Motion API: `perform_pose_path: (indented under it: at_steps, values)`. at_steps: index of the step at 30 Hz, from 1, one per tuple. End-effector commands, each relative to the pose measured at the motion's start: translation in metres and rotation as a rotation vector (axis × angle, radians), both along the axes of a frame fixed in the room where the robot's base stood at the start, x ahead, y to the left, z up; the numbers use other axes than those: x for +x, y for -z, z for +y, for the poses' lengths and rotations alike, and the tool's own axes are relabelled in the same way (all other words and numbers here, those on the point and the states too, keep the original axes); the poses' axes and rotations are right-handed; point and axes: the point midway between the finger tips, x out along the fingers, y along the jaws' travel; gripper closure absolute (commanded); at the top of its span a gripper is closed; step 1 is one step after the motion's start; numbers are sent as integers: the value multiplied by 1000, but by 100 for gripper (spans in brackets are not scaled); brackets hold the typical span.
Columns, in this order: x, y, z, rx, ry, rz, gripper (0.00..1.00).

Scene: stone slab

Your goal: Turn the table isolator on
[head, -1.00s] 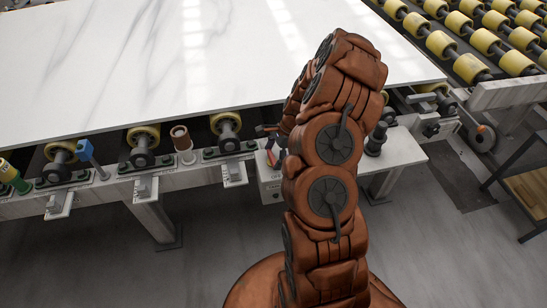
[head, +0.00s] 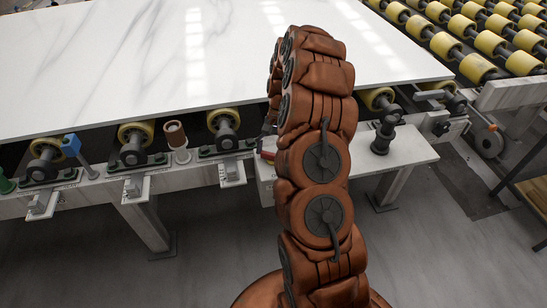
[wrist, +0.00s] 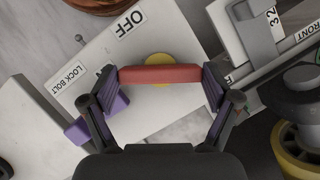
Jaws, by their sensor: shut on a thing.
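The table isolator is a pale box (wrist: 176,32) with a red handle (wrist: 160,75) over a yellow disc (wrist: 158,58), seen close in the wrist view. An "OFF" label (wrist: 130,22) lies above the handle. Part of another label, with an "N" showing, lies near the handle's left end, partly covered. My gripper (wrist: 160,82) is shut on the red handle, one purple pad at each end. In the head view the box (head: 266,188) and a bit of the red handle (head: 268,157) show left of my arm; my fingers are mostly hidden.
A "LOCK BOLT" label (wrist: 67,77) and a purple piece (wrist: 78,131) lie left of my fingers. A roller (wrist: 300,150) is close at the right. The marble slab (head: 150,60) rests on rollers above the isolator. The floor (head: 90,265) in front is clear.

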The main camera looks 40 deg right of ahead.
Motion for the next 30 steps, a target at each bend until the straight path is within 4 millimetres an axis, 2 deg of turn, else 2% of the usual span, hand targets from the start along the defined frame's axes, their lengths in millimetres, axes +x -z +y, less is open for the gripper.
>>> perform_pose_path:
  at_steps: [15, 30]
  values:
    - [4, 1, 0, -7, -427, -8, 48]
    - [8, -2, -1, -15, -578, -17, 48]
